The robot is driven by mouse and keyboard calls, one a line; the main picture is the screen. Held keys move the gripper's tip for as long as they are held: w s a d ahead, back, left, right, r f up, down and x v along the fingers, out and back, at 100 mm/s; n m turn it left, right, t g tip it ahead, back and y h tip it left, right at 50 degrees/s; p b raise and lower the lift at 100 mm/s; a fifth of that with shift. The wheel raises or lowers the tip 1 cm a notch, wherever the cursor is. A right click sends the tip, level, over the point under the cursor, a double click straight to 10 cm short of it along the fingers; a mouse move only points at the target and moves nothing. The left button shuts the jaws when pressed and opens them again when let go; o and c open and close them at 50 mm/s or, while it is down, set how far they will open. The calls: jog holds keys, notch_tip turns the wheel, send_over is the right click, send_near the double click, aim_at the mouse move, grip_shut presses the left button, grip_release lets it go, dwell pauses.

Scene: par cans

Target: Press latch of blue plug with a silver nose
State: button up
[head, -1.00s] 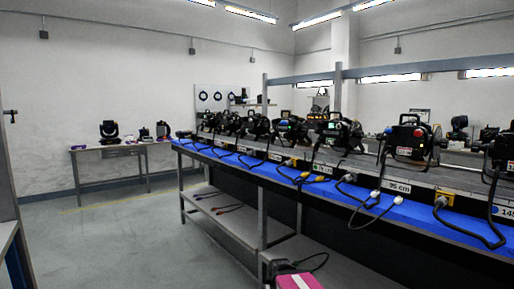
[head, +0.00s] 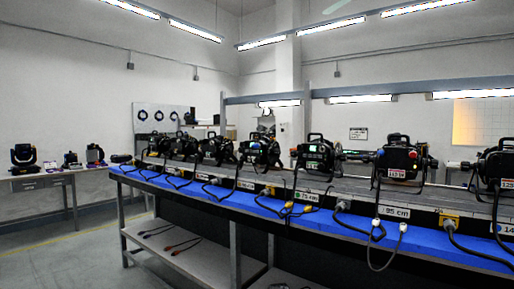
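Several plugs on dark cables hang along the front of the long workbench, below the row of black par cans (head: 398,160). A blue plug (head: 214,181) with a pale end seems to sit on the front strip left of the middle, but it is too small to tell its nose or latch. Other plugs there are yellow (head: 297,209) and white or grey (head: 376,224). I cannot tell which one is the blue plug with a silver nose. My gripper is not in view.
The long workbench has a blue front edge (head: 250,211) and a lower shelf (head: 185,246). Length labels (head: 393,212) mark its front strip. A side table (head: 45,179) with lamps stands at the left wall. The floor (head: 70,262) at the lower left is clear.

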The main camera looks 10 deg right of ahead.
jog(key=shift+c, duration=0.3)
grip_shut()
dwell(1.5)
